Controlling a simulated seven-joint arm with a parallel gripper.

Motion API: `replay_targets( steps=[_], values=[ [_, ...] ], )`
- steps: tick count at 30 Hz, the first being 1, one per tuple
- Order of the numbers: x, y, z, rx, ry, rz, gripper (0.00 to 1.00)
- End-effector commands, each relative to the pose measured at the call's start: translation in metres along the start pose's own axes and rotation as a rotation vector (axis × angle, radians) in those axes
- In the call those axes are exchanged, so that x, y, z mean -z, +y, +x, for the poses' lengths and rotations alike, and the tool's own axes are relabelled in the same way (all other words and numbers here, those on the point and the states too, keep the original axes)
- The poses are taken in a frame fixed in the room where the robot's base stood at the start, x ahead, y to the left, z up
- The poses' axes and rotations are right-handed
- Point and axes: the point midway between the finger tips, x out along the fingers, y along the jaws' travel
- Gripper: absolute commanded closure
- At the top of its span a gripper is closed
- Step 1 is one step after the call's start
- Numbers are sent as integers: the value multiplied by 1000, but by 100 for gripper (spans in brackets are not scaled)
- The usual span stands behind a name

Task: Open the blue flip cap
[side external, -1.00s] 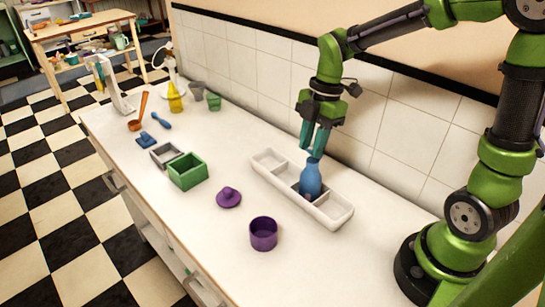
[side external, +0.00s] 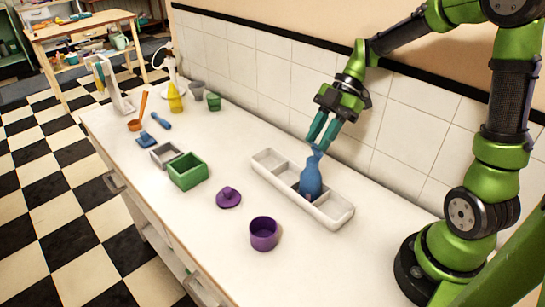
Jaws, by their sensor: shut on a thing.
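A blue bottle (side external: 311,180) stands in the white divided tray (side external: 341,213), in a compartment right of the middle. Its blue flip cap (side external: 317,149) is at the top, between my fingertips, and looks tilted up to the right; how far it is open is too small to tell. My gripper (side external: 318,143) is tilted, with its teal fingers pointing down and left, and is shut on the cap. The fingertips partly hide the cap. The bottle's base is hidden by the tray's front wall.
A purple cup (side external: 264,234) and a purple lid (side external: 229,197) lie in front of the tray. A green box (side external: 187,172) and a grey box (side external: 167,155) stand to the left. The tiled wall (side external: 290,95) is close behind. The counter's right front is clear.

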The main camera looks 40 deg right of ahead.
Motion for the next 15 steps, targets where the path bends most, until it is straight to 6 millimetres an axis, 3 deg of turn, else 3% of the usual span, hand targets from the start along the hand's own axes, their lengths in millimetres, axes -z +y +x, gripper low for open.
replay_targets(
  steps=[8,9,12,15],
  values=[
    [0,-1,1,3,-1,1,100],
    [0,-1,1,3,-1,1,66],
    [0,0,1,3,-1,0,50],
    [0,0,1,2,-1,0,49]
  ],
)
